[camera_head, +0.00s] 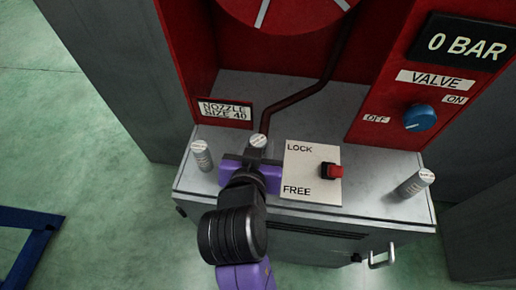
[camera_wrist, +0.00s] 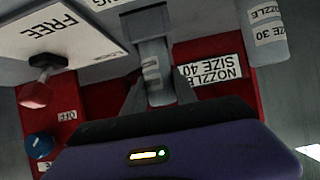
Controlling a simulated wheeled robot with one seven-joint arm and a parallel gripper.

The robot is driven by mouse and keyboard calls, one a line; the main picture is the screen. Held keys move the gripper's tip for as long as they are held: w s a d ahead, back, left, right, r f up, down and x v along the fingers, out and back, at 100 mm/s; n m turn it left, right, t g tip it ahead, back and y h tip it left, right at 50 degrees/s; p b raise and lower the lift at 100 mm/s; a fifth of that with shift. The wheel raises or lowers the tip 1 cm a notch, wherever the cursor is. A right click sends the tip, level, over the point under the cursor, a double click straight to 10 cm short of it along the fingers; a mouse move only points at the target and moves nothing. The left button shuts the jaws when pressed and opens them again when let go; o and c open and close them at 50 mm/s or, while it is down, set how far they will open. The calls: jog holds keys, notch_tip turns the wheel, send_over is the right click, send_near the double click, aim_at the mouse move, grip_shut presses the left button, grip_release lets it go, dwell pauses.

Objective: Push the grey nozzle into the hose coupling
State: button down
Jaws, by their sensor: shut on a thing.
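My gripper (camera_head: 256,160), with its purple body, is at the cabinet top and shut on a grey nozzle (camera_head: 258,141). Its labelled end shows just beyond the fingers. In the wrist view the grey nozzle (camera_wrist: 153,72) stands between the two fingers of my gripper (camera_wrist: 158,92), and its far end meets or lies in front of a grey block-like part (camera_wrist: 147,22), perhaps the hose coupling. I cannot tell whether the nozzle is seated in it. The dark red hose (camera_head: 300,97) runs down to just behind the nozzle.
A LOCK/FREE plate (camera_head: 300,178) with a red lever (camera_head: 331,171) is right of my gripper. Other grey nozzles stand at left (camera_head: 202,156) and right (camera_head: 414,184). A sign (camera_head: 224,111) reads NOZZLE SIZE 40. The display (camera_head: 464,43) reads 0 BAR, above a blue valve knob (camera_head: 418,118).

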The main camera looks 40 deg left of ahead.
jog(key=shift+f, duration=0.8)
jog(key=shift+f, duration=0.1)
jog(key=c, duration=1)
grip_release()
jog(key=shift+o, duration=0.2)
jog(key=shift+s+r, duration=0.15)
jog(key=shift+r, duration=0.05)
jog(key=v, duration=1.1)
jog(key=shift+s+d+b, duration=0.25)
jog(key=shift+b, duration=0.15)
jog(key=shift+r, duration=0.1)
